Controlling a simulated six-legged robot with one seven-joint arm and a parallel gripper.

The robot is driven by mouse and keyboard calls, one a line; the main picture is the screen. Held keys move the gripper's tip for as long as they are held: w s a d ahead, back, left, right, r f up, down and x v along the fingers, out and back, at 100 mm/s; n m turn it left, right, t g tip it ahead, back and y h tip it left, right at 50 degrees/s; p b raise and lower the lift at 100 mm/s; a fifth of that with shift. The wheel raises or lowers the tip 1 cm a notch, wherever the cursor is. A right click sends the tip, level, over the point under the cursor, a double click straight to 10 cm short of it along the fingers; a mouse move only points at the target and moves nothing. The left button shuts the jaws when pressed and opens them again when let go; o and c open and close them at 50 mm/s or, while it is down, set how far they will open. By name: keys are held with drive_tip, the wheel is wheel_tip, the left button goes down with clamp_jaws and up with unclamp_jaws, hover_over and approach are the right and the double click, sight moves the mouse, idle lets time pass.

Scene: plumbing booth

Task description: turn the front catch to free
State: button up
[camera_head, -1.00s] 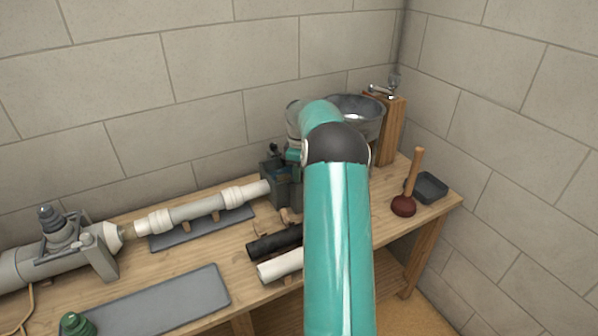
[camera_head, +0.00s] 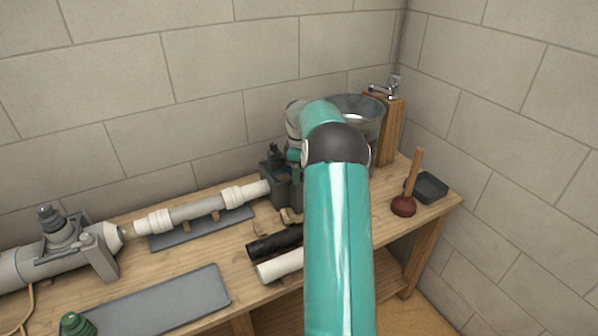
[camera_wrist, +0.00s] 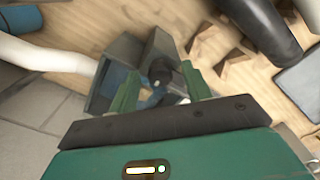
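A dark grey clamp block (camera_head: 283,188) stands on the bench at the right end of the white pipe, partly behind my arm. It also shows in the wrist view (camera_wrist: 113,57). A dark round-ended piece (camera_wrist: 161,72) on it, with blue beside it, lies between my fingers; I cannot tell for certain that it is the front catch. My gripper (camera_wrist: 160,74) has its two green fingers apart, one on each side of this piece. Whether a finger touches it cannot be told. In the head view my arm hides most of the gripper.
A white pipe (camera_head: 195,211) runs left from the block. A black tube (camera_head: 273,243) and a white tube (camera_head: 280,265) lie in front. A metal bowl (camera_head: 360,112) is behind my arm; a plunger (camera_head: 404,205) and a dark tray (camera_head: 430,187) stand right.

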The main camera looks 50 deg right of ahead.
wheel_tip(320, 180, up, 14)
idle(0.6)
drive_tip(key=shift+a, duration=0.1)
